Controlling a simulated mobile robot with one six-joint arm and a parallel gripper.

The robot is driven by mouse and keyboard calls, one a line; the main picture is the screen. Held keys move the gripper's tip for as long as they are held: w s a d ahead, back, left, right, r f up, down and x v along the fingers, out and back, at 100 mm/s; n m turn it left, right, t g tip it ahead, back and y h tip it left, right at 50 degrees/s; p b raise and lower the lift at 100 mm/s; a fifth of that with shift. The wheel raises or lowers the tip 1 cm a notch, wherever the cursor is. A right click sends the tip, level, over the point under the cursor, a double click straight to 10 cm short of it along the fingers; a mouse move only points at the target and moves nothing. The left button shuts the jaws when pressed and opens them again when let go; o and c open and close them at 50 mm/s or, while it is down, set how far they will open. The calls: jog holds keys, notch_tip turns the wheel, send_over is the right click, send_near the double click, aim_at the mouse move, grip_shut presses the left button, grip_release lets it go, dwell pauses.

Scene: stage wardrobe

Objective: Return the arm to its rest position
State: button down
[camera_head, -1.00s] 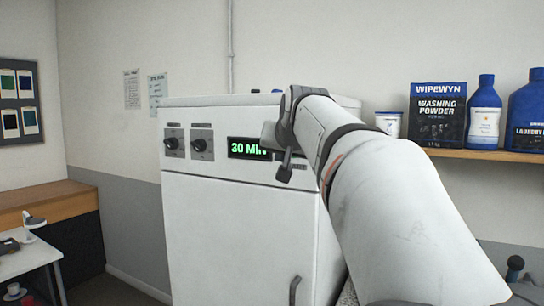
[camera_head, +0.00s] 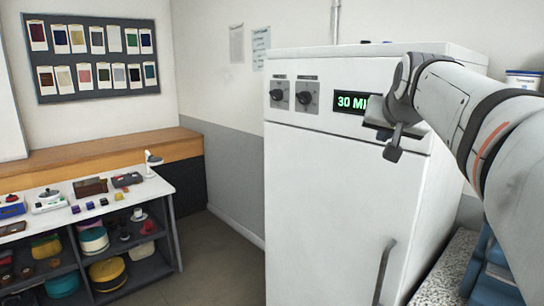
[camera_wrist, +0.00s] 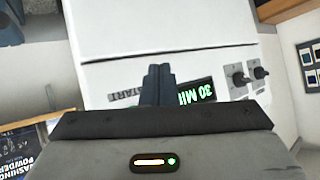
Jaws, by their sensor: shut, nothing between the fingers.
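My gripper (camera_head: 392,140) is at the upper right of the head view, in front of the control panel of a tall white cabinet machine (camera_head: 320,190). In the wrist view my gripper (camera_wrist: 158,75) has its dark fingers together with nothing between them. They overlap the panel between a START label (camera_wrist: 127,94) and the green display (camera_wrist: 195,92). I cannot tell whether the fingers touch the panel.
Two dark knobs (camera_head: 290,97) sit left of the display. The door handle (camera_head: 384,270) is low on the front. A white table (camera_head: 100,205) with small items and shelves stands left, below a swatch board (camera_head: 92,55). Floor (camera_head: 215,250) between is clear. A washing powder box (camera_wrist: 22,145) shows in the wrist view.

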jog(key=s+a+f+n+g, duration=0.1)
jog(key=s+a+f+g, duration=0.1)
jog(key=s+a+f, duration=0.2)
jog(key=s+a+f+n+g+y, duration=0.1)
jog(key=s+a+f+n+g, duration=0.1)
jog(key=s+f, duration=0.9)
jog(key=s+a+f+n+g+y, duration=0.1)
jog(key=s+a+f+g, duration=0.3)
jog(key=f, duration=1.4)
jog(key=s+a+n, duration=0.1)
jog(key=s+a, duration=0.1)
jog(key=s, duration=0.2)
jog(key=shift+a, duration=0.4)
